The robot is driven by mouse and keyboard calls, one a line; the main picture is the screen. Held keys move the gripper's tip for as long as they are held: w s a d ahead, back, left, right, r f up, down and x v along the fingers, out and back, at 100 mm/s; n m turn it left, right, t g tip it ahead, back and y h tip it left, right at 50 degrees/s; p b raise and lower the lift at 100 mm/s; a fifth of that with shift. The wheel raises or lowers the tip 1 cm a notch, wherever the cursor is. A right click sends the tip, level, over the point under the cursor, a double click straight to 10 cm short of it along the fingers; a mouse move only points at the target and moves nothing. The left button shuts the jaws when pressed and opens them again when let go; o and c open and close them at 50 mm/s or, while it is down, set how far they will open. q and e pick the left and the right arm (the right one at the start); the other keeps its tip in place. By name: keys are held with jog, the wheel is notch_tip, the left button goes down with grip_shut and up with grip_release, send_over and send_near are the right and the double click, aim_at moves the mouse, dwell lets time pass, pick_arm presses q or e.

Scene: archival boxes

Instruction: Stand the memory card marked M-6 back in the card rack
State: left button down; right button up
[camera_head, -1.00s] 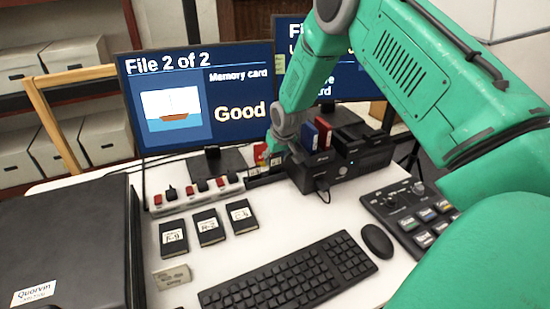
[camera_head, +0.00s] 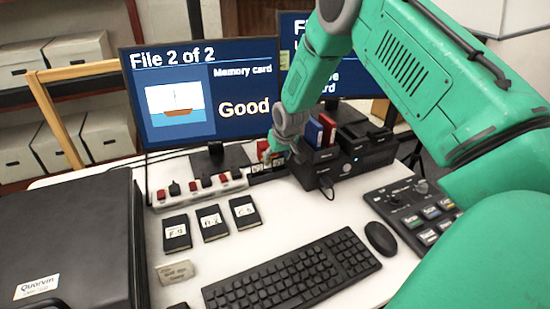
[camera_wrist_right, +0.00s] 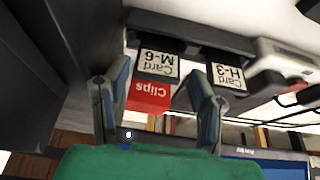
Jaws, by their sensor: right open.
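The memory card marked M-6 (camera_wrist_right: 156,66), with a red "Clips" label below its white one, shows in the right wrist view. Its edge meets the dark card rack (camera_wrist_right: 165,26), beside a card marked H-3 (camera_wrist_right: 226,72). My right gripper (camera_wrist_right: 160,85) is open, one finger on each side of card M-6; I see a gap on the right and cannot tell whether the left finger touches. In the head view the right gripper (camera_head: 273,152) is at the rack (camera_head: 262,177), mostly hidden by its own arm. My left gripper is not in view.
A black dock unit (camera_head: 345,160) stands right of the rack, with blue and red items in it. A switch strip (camera_head: 198,190) and several dark cards (camera_head: 212,223) lie to the left. A keyboard (camera_head: 292,274), mouse (camera_head: 380,238) and black case (camera_head: 65,235) take up the front.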

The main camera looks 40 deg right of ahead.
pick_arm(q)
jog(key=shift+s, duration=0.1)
pick_arm(e)
jog(key=shift+s+d, duration=0.2)
jog(key=shift+d, duration=0.15)
jog(key=shift+r, duration=0.2)
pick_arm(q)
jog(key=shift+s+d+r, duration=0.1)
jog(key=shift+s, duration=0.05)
pick_arm(e)
jog(key=v, duration=1.1)
jog(key=shift+a+r, duration=0.25)
jog(key=shift+a, duration=0.2)
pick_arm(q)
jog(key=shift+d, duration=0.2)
pick_arm(e)
jog(key=shift+w+d+f, duration=0.1)
jog(key=shift+d, duration=0.1)
